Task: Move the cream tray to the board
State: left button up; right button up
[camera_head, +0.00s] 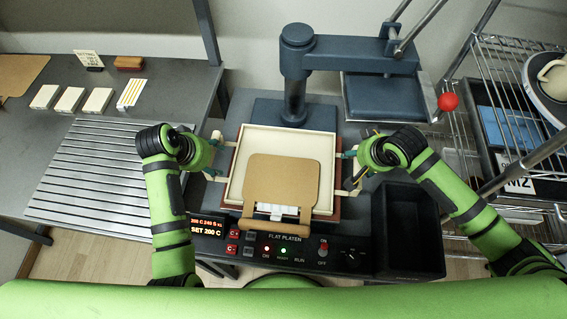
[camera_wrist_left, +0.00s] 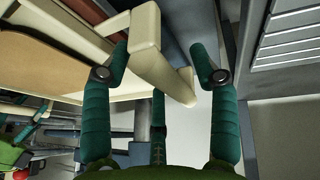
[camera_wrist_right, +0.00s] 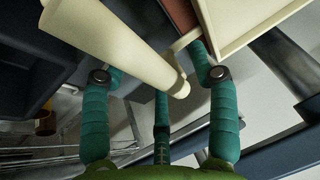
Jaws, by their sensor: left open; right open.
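The cream tray (camera_head: 237,180) sits on the flat plater, with a tan sheet (camera_head: 280,178) lying in it. It has a cream handle on each side. My left gripper (camera_head: 215,156) is at the left handle. In the left wrist view its teal fingers stand apart on either side of the cream handle (camera_wrist_left: 150,55). My right gripper (camera_head: 352,168) is at the right handle. In the right wrist view its fingers are also apart, with the cream handle (camera_wrist_right: 125,55) between them. A ridged grey board (camera_head: 95,170) lies on the table at left.
A blue press column (camera_head: 294,75) with an arm and red knob (camera_head: 447,102) rises behind the tray. A dark bin (camera_head: 408,225) stands at right and the control panel in front. Small white blocks (camera_head: 70,99) lie behind the ridged board, whose top is clear.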

pick_arm(q)
grip_shut()
pick_arm(e)
grip_shut()
pick_arm(q)
jog(key=shift+r, duration=0.1)
pick_arm(e)
jog(key=shift+r, duration=0.1)
